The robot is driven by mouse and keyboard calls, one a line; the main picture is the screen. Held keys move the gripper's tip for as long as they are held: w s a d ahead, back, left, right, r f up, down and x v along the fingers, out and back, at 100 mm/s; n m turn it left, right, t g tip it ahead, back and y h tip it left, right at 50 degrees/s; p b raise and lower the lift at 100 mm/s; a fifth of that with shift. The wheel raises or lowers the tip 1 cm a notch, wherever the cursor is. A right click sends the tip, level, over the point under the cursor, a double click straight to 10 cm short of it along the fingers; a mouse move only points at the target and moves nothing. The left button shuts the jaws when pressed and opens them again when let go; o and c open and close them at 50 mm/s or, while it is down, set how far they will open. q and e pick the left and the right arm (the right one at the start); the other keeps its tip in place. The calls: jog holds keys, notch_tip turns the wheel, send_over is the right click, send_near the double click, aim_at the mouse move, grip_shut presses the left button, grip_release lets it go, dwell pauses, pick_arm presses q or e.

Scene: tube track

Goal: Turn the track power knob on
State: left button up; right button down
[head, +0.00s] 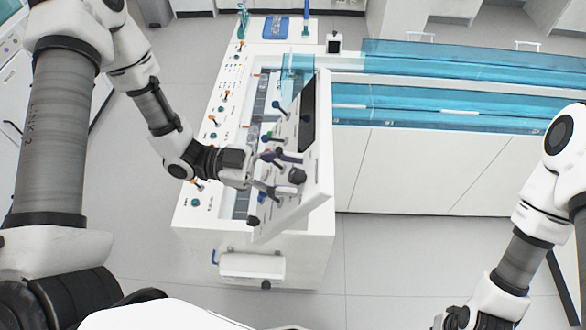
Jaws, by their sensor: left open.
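A white tilted panel (319,165) stands on the white track machine (190,215), with a dark screen area at its top. The panel's face carries several levers and dark knobs. One round dark knob (297,176) sits at mid-height, and another dark knob (253,221) is near the lower end. I cannot read labels, so I cannot tell which is the track power knob. My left gripper (271,188) is open in front of the panel, close to the mid-height knob; contact cannot be made out. My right gripper (454,319) is only partly seen at the bottom edge, away from the panel.
Blue transparent covers (440,105) run along the track to the right of the panel. Several small orange and green knobs line the machine's left edge. A white box (250,265) projects from the machine's front. Grey floor (385,265) is clear in front.

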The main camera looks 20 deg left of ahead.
pick_arm(q)
jog(key=shift+d, duration=0.35)
jog(key=shift+s+a, duration=0.15)
jog(key=shift+a, duration=0.4)
jog(key=shift+d, duration=0.15)
grip_shut()
pick_arm(e)
jog(key=shift+s+a+r, duration=0.1)
jog(key=shift+a+r, duration=0.15)
jog(key=shift+a, duration=0.1)
